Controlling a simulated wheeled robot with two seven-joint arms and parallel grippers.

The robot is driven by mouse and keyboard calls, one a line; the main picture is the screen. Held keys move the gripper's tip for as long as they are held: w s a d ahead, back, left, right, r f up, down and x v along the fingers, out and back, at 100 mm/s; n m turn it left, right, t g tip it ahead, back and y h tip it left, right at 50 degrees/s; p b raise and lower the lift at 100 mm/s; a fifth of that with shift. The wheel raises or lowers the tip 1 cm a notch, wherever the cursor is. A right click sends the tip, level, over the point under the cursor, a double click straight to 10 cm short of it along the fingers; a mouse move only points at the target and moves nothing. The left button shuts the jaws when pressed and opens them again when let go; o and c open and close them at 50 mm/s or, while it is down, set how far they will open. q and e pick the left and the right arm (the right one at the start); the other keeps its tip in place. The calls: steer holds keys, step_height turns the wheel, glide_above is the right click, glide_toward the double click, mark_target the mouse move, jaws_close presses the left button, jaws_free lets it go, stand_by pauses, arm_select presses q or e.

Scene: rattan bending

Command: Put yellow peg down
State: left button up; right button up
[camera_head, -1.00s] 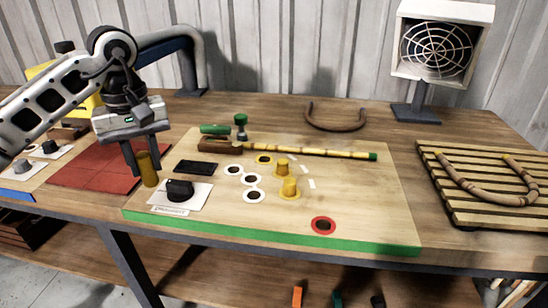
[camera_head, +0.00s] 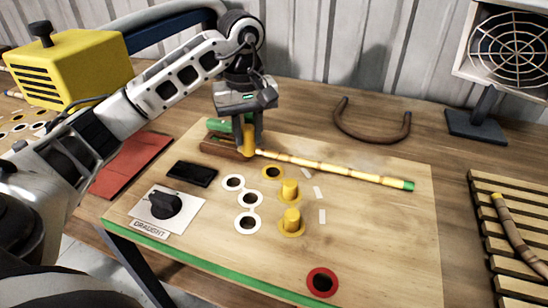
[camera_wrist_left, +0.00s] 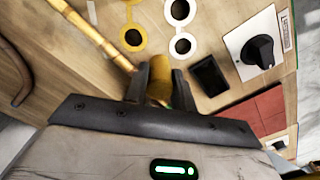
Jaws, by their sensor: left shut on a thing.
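A yellow peg (camera_head: 249,141) is held in my left gripper (camera_head: 249,146), which is shut on it near the back left of the wooden board. In the left wrist view the peg (camera_wrist_left: 160,82) sits between the two dark fingers. The peg's lower end is close to the near end of the rattan pole (camera_head: 330,167); I cannot tell whether they touch. An empty yellow-ringed hole (camera_head: 273,172) is in front of the gripper. Two yellow pegs (camera_head: 290,190) and (camera_head: 292,219) stand in yellow-ringed holes. My right gripper is not in view.
White-ringed holes (camera_head: 248,199) and a red-ringed hole (camera_head: 322,282) are on the board (camera_head: 390,240). A draught knob (camera_head: 166,205) and a black pad (camera_head: 192,173) are at left. A slatted rack (camera_head: 485,220) is at right. A bent rattan piece (camera_head: 375,137) lies behind.

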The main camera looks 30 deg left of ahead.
arm_select(q)
steer(key=w+d+f, duration=0.1)
steer(key=f, duration=0.1)
steer(key=w+d+f+p, duration=0.1)
steer(key=f, duration=0.2)
steer(key=w+d+f, duration=0.1)
steer(key=f, duration=0.2)
steer(key=shift+w+d+f, duration=0.25)
steer(key=shift+d, duration=0.1)
steer(key=shift+f, duration=0.25)
steer(key=shift+f, duration=0.2)
steer(key=o, duration=1)
steer(key=shift+c, duration=0.2)
steer(key=shift+r, duration=0.15)
step_height(320, 180, up, 12)
